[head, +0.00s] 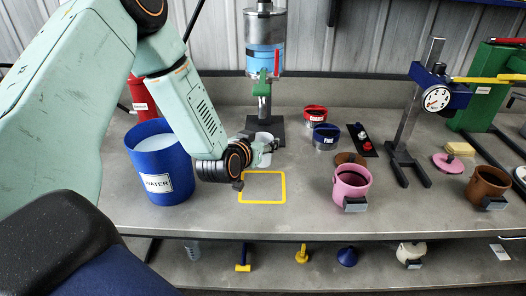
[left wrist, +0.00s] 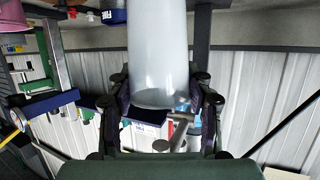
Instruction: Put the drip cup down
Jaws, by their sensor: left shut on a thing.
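The drip cup, pale and translucent, shows in the left wrist view (left wrist: 158,45) between the two fingers of my left gripper (left wrist: 160,115). In the head view my left gripper (head: 253,150) is shut on the cup (head: 264,158), which is partly hidden by the fingers. They are in front of the disperser column (head: 264,55), close to its dark base. A yellow square outline (head: 262,202) is marked on the bench just nearer than the gripper, and it is empty. I cannot tell whether the cup touches the bench. My right gripper is not in view.
A blue water bucket (head: 157,180) stands left of my gripper. A pink mug (head: 351,185), a brown mug (head: 487,187) and red-topped and blue-topped tins (head: 326,138) stand to the right. The grey bench (head: 240,222) is clear around the yellow square.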

